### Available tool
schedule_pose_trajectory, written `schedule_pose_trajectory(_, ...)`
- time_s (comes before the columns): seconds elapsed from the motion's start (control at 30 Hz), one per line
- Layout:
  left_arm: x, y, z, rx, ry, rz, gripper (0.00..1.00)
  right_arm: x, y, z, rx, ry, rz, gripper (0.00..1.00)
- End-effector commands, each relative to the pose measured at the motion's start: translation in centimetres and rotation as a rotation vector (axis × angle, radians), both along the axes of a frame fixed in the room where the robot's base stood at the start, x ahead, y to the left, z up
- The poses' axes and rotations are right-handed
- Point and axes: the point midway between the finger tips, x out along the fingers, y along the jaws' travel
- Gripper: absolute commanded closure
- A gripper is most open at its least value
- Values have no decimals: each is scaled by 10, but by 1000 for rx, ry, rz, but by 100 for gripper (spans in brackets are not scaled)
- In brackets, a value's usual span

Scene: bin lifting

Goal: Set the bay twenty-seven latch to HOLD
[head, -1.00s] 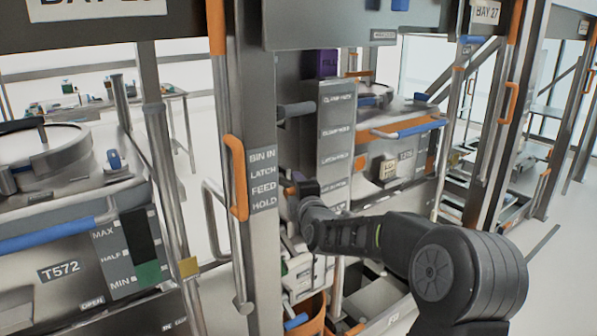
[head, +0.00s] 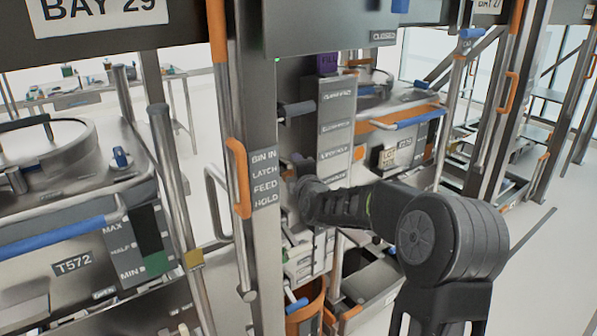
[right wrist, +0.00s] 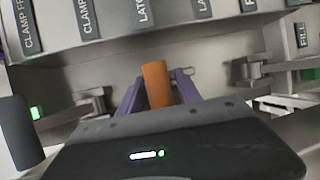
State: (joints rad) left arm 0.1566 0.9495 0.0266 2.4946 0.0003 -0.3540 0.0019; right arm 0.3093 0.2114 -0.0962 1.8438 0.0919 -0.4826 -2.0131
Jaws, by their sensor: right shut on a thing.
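My right gripper (head: 303,166), with purple fingers, is at the left side of a grey labelled column (head: 337,105). In the right wrist view the right gripper (right wrist: 157,82) is shut on an orange handle (right wrist: 155,84), one finger on each side of it. The column's labels appear to read CLAMP and LATCH settings; the LATCH HOLD label (head: 337,153) is just right of and above the gripper. The handle is mostly hidden behind the gripper in the head view. A BAY 27 sign (head: 489,6) is cut off at upper right. My left gripper is not in view.
A dark padded bar (head: 296,110) sticks out above the gripper. A T572 bin (head: 75,262) stands at left, under a BAY 29 sign (head: 110,8).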

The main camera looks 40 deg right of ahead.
Motion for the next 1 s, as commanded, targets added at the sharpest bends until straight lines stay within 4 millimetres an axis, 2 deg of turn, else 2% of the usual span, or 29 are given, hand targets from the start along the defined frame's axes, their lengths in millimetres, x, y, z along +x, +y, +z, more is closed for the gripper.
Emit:
schedule_pose_trajectory(0.03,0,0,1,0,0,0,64,3,5,5,-2,-8,8,62)
schedule_pose_trajectory(0.17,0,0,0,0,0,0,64,3,5,3,-1,-4,9,53)
schedule_pose_trajectory(0.67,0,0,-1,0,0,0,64,-3,4,-1,0,5,6,53)
schedule_pose_trajectory(0.77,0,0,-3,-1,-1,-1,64,-11,8,0,0,5,6,53)
schedule_pose_trajectory(1.0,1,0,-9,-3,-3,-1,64,-46,24,6,0,3,7,53)
